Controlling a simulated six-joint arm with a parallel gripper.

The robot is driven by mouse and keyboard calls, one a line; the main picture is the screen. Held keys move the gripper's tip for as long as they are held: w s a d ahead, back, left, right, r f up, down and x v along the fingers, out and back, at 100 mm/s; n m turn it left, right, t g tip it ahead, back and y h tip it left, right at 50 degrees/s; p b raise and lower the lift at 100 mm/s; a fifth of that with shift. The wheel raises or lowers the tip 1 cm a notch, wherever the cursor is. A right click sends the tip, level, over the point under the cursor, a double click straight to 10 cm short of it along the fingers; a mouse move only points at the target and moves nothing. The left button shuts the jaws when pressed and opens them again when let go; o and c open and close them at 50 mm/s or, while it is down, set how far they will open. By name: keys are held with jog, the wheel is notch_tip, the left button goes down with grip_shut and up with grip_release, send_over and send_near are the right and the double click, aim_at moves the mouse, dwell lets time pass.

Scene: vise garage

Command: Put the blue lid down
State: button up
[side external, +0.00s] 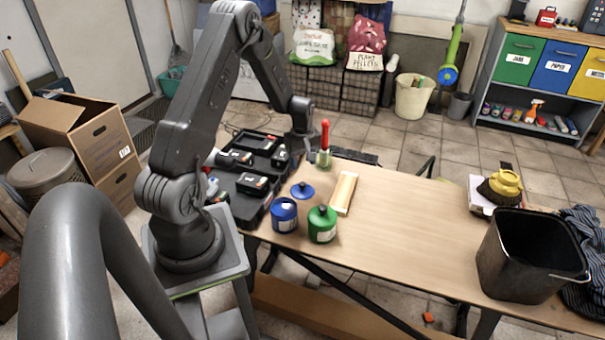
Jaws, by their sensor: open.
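The blue lid (302,190), a small disc with a knob, appears to lie flat on the wooden table just behind the blue tin. The blue tin (284,216) stands upright near the table's left end and looks uncovered. My gripper (298,152) is open at the end of my arm, behind and above the blue lid and apart from it. Its fingers are small and dark against the dark background, so their detail is hard to see.
A green tin (322,225) with a green lid stands right of the blue tin. A wooden strip (343,193) and a red-handled tool (324,143) are close by. A black case (246,180) lies left. A black bucket (530,256) stands far right. The table's middle is clear.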

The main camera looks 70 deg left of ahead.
jog(key=d+r+m+t+y, duration=0.1)
jog(key=d+r+m, duration=0.3)
jog(key=d+r, duration=0.55)
jog(key=d+r+m+t, duration=0.2)
jog(key=d+r+m, duration=0.2)
jog(key=d+r, duration=0.55)
jog(key=s+d+r+m+t, duration=0.1)
jog(key=s+d+r+m, duration=0.4)
jog(key=s+d, duration=0.1)
jog(key=s+d+r+m+t+h, duration=0.1)
jog(key=s+d+r+m, duration=0.4)
jog(key=s, duration=0.3)
jog(key=shift+s+d+t, duration=0.3)
jog(key=shift+s+d, duration=0.05)
